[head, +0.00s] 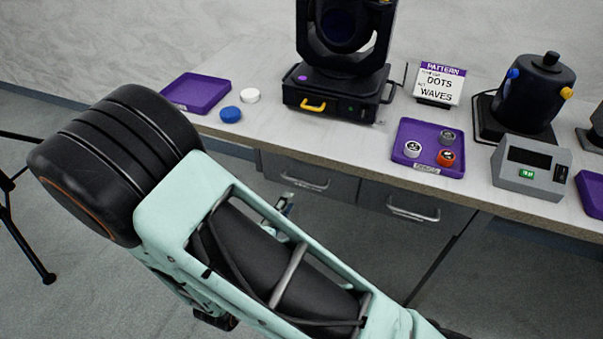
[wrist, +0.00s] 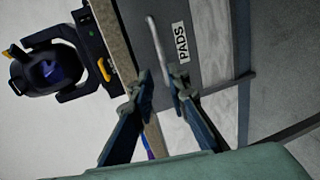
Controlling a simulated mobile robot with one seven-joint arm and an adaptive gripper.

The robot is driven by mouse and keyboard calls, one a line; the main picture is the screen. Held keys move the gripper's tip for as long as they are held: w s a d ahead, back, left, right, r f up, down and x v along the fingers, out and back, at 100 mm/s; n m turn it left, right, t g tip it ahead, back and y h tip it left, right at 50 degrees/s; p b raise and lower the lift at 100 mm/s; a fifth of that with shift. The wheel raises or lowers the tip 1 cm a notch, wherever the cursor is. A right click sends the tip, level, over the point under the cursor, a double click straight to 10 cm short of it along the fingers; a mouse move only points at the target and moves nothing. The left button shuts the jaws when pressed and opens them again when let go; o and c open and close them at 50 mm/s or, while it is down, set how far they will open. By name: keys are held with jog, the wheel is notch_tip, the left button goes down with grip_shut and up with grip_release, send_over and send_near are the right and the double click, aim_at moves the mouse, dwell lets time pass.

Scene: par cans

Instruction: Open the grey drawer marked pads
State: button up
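The grey drawer marked pads (wrist: 200,30) fills the upper middle of the wrist view, turned sideways, with a white PADS label (wrist: 183,43) and a pale bar handle (wrist: 154,40). It appears to be the left drawer (head: 277,164) under the bench in the head view, where its front looks flush; the label is not visible there. My gripper (wrist: 160,82) is open and empty. Its fingertips are apart near one end of the handle, which appears between them; I cannot tell the depth gap. In the head view my arm mostly hides the gripper.
A second drawer (head: 372,194) is to the right. The bench top (head: 270,135) overhangs both. On it stand a moving-head light (head: 330,95), a purple tray (head: 433,132) with knobs, a sign (head: 439,84) and a grey meter box (head: 530,168). Floor in front is clear.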

aim_at(301, 183)
jog(key=b+x, duration=0.1)
jog(key=x, duration=0.9)
jog(key=shift+w+d+f, duration=0.1)
jog(key=shift+w+f, duration=0.05)
jog(key=shift+w, duration=0.15)
grip_shut()
